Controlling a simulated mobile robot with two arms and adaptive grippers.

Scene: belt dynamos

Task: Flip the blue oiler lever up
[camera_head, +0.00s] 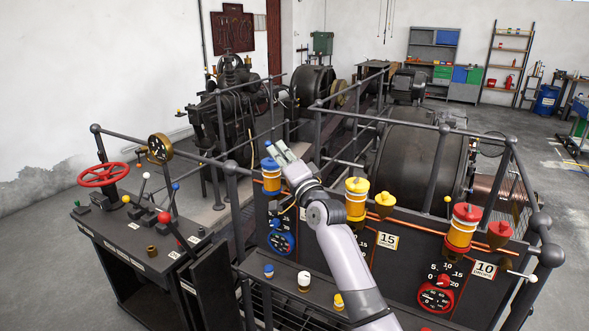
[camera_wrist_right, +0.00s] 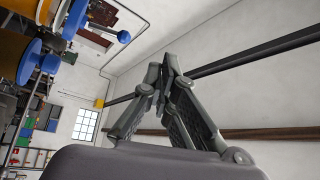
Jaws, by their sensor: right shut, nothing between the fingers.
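The blue oiler (camera_head: 271,180), an amber body with blue top and base, stands on the dark panel left of my right arm. My right gripper (camera_head: 275,152) is beside and slightly above its top in the head view. In the right wrist view the gripper (camera_wrist_right: 160,75) has its fingertips together with nothing between them. The oiler's blue parts (camera_wrist_right: 28,62) show at the left edge of that view, apart from the fingers. My left gripper is not in view.
A yellow oiler (camera_head: 356,199) and a red oiler (camera_head: 462,228) stand farther right on the panel. A blue dial (camera_head: 281,240) is below the blue oiler. Metal railings (camera_head: 232,195) surround the machines. A console with a red handwheel (camera_head: 103,175) and several levers stands at left.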

